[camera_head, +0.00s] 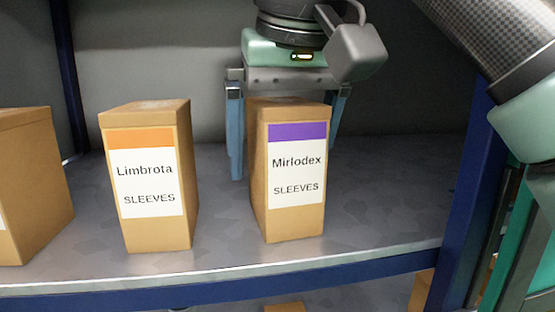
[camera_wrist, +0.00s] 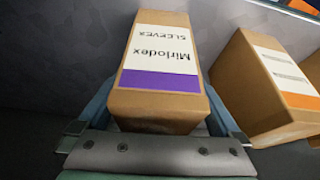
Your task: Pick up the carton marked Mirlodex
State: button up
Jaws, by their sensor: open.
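The Mirlodex carton (camera_head: 296,219) is a tan box with a purple band and a white label. It stands upright on the shelf in the head view. My gripper (camera_head: 286,158) points down over it, with one finger left of the carton and the other partly hidden behind its right side. In the wrist view the carton (camera_wrist: 160,100) lies between the two fingers of my gripper (camera_wrist: 160,112). The jaws are open; whether either finger touches the carton I cannot tell.
The Limbrota carton (camera_head: 150,225), with an orange band, stands left of the Mirlodex carton, across a narrow gap. Another carton (camera_head: 32,190) is at the far left edge. A blue upright (camera_head: 468,190) bounds the grey shelf (camera_head: 385,215) on the right, with bare shelf before it.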

jog(key=shift+s+d, duration=0.1)
jog(key=shift+d, duration=0.1)
jog(key=shift+c, duration=1.1)
grip_shut()
jog(key=shift+r, duration=0.1)
